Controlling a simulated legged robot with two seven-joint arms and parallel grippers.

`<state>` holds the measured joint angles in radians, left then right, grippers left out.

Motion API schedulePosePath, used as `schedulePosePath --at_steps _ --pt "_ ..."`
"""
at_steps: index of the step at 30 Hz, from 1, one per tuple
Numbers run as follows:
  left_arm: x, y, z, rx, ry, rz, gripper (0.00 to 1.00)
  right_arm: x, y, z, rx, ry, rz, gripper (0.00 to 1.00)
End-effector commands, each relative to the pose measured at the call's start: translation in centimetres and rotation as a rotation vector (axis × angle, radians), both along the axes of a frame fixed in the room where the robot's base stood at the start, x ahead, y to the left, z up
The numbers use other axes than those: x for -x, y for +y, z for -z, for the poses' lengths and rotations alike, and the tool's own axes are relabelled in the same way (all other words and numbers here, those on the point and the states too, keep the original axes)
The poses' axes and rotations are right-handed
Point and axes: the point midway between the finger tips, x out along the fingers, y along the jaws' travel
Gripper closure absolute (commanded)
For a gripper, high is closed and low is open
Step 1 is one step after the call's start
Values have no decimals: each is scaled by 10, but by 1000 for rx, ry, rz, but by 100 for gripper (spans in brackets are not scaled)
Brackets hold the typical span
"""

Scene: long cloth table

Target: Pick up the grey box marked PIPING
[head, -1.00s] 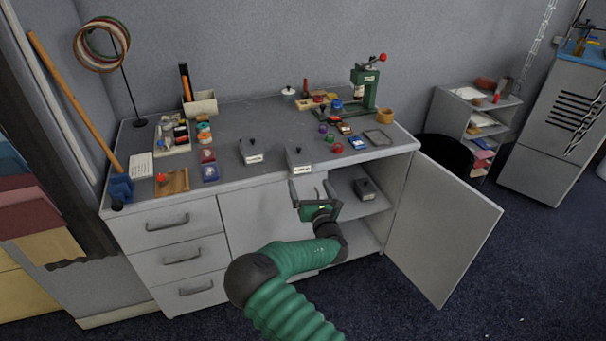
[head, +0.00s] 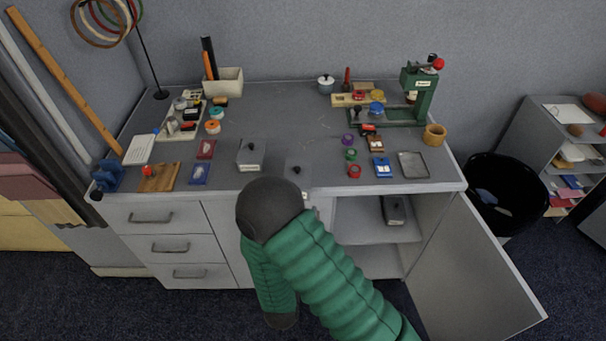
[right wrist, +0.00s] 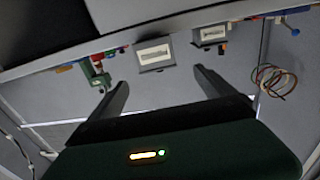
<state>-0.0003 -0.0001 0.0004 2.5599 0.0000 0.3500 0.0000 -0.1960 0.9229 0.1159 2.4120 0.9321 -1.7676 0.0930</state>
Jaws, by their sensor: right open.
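Three grey boxes with black knobs show in the head view. One box (head: 251,155) stands on the worktop left of centre. A second box (head: 298,172) stands at the front edge, partly hidden by my right arm. A third box (head: 394,211) is on the shelf inside the open cabinet. Their labels are too small to read, so I cannot tell which says PIPING. In the right wrist view, two labelled boxes (right wrist: 155,54) (right wrist: 210,36) lie beyond my right gripper (right wrist: 160,77), which is open and empty. The head view hides this gripper behind my arm. My left gripper is out of view.
The cabinet door (head: 470,275) stands open to the right. A green press (head: 419,95) stands at the back right of the worktop, and small coloured items lie around the boxes. A black bin (head: 507,195) is right of the cabinet. The worktop's middle back is clear.

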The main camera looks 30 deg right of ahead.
Motion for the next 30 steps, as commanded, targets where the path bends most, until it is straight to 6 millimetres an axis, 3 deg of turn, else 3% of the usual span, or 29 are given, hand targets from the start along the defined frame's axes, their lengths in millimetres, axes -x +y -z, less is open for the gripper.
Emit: schedulePosePath --at_steps 6,10,23,30 --pt "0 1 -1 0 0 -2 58 -46 -48 4 -9 -2 6 6" --pt "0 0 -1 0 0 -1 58 -68 -70 7 -13 1 4 6" --pt "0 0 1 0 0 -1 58 -115 -101 13 -5 3 1 6" --pt "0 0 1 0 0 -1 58 -118 -108 15 -8 4 1 6"
